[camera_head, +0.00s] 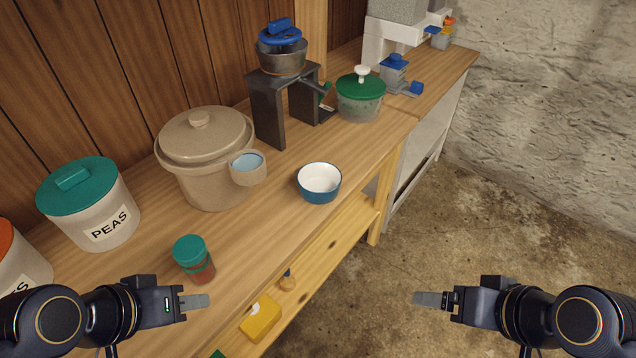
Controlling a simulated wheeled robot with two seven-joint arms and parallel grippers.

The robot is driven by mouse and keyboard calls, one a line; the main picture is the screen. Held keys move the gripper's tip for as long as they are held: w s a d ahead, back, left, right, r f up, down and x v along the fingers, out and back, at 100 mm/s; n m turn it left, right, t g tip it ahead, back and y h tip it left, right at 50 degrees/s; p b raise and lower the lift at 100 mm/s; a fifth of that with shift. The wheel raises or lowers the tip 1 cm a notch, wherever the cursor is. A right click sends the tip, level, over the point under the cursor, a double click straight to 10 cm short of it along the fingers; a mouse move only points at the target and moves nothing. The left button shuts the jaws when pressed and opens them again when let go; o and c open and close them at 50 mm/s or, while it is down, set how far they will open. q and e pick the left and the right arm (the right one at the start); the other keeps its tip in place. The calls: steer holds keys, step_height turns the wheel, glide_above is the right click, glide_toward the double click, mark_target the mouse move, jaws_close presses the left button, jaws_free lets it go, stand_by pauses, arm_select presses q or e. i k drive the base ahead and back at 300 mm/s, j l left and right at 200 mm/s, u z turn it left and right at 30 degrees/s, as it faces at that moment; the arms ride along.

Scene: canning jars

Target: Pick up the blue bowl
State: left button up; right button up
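The blue bowl (320,196) is blue outside and white inside. It stands upright and looks empty near the front edge of the wooden counter (150,245), right of a beige pot. My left gripper (196,301) is at the lower left, well apart from the bowl and nearer to me. My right gripper (427,298) is at the lower right, in front of the bare floor and also apart from the bowl. Nothing shows in either gripper. Their fingers are seen edge-on, so I cannot tell whether they are open.
A beige lidded pot (190,160) with a small cup (248,174) at its side stands left of the bowl. A green-lidded jar (193,260), PEAS canister (105,220), black stand (268,112) and green-lidded glass pot (360,103) surround it. A lower shelf holds a yellow object (260,320).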

mark_target(318, 182)
steer(key=u, duration=0.95)
steer(key=l+u, duration=1.15)
steer(key=k+l, duration=0.1)
steer(key=l, duration=0.35)
steer(key=k+l+u, duration=0.1)
steer(key=l, duration=0.35)
steer(key=k+l+u, duration=0.1)
steer(key=l, duration=0.35)
